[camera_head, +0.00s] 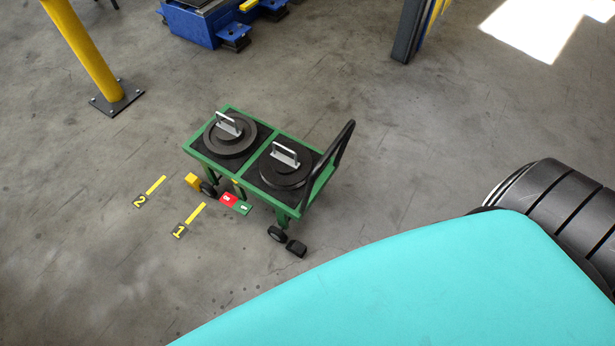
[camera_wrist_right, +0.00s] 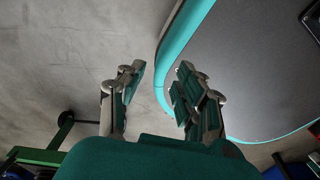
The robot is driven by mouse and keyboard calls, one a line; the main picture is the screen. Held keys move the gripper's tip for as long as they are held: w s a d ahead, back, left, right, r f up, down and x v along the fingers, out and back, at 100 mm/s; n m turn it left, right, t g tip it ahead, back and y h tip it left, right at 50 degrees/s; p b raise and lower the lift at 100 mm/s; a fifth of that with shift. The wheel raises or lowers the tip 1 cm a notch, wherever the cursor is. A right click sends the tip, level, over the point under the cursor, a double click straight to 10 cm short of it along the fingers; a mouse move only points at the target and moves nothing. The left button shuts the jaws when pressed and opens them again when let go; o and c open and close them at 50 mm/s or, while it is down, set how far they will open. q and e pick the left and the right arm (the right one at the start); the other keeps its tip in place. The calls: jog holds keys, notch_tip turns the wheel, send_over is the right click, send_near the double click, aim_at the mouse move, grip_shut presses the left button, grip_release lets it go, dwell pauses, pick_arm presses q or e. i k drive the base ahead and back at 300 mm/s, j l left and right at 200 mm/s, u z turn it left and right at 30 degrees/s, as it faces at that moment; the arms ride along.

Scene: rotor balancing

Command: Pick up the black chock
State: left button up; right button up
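The black chock (camera_head: 296,248) is a small dark block on the floor, right beside the trolley's near front wheel (camera_head: 277,234). I cannot tell whether it touches the wheel. The green trolley (camera_head: 262,192) carries two round dark discs with pale handles. A yellow chock (camera_head: 192,181) sits by another wheel on the trolley's left side. My right gripper (camera_wrist_right: 158,95) shows in the right wrist view with its two fingers apart and nothing between them. The black chock is not visible in that view. My left gripper is in neither view.
Part of the green trolley shows at lower left in the wrist view (camera_wrist_right: 42,156). Yellow floor marks 1 (camera_head: 190,219) and 2 (camera_head: 150,190) lie left of it. A yellow post (camera_head: 85,50) stands at upper left, blue equipment (camera_head: 195,25) behind. Floor around the chock's left is clear.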

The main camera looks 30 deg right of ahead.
aim_at(297, 248)
jog(key=k+l+z, duration=0.15)
jog(key=k+l, duration=0.75)
